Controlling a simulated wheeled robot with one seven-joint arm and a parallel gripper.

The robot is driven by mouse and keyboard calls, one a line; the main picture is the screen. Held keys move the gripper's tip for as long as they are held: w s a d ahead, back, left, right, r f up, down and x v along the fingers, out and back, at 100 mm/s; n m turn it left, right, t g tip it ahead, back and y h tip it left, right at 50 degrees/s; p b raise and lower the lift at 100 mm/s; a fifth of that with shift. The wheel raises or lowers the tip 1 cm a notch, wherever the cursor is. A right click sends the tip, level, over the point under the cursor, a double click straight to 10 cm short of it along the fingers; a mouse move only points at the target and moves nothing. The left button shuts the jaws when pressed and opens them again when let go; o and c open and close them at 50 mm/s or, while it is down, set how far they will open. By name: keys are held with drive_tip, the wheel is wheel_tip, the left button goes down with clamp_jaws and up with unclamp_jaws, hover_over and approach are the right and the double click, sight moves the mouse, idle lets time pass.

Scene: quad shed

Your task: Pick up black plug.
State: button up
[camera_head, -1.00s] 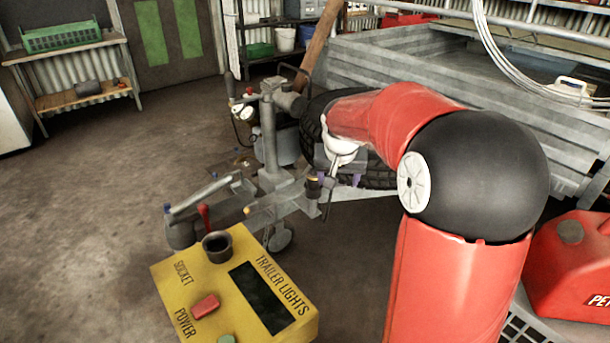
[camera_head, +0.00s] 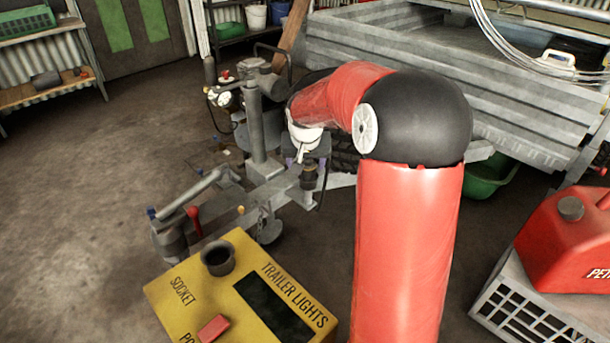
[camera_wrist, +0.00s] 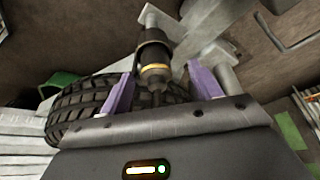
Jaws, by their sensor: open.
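The black plug (camera_head: 309,177) sits at the trailer's drawbar, with a yellowish ring around it and a dark cable by it. In the wrist view the plug (camera_wrist: 154,55) shows its dark body and ring between my purple fingers. My gripper (camera_wrist: 163,70) is open, one finger on each side of the plug, with gaps visible on both sides. In the head view my gripper (camera_head: 308,160) is right at the plug, partly hidden by my wrist. How deep the plug lies between the fingers I cannot tell.
The grey drawbar (camera_head: 270,190) and jockey post (camera_head: 257,120) stand close left of my gripper. A tyre (camera_wrist: 75,105) is behind it. A yellow trailer-lights box (camera_head: 205,285) with a round socket (camera_head: 218,257) is in front. A red petrol can (camera_head: 570,245) stands on a crate at right.

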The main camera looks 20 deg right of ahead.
drive_tip(key=x, duration=0.3)
drive_tip(key=shift+r, duration=0.1)
drive_tip(key=shift+a, duration=0.1)
drive_tip(key=c, duration=1.1)
drive_tip(key=shift+r, duration=0.15)
wheel_tip(320, 180, up, 20)
drive_tip(key=p, duration=0.2)
drive_tip(key=shift+p, duration=0.3)
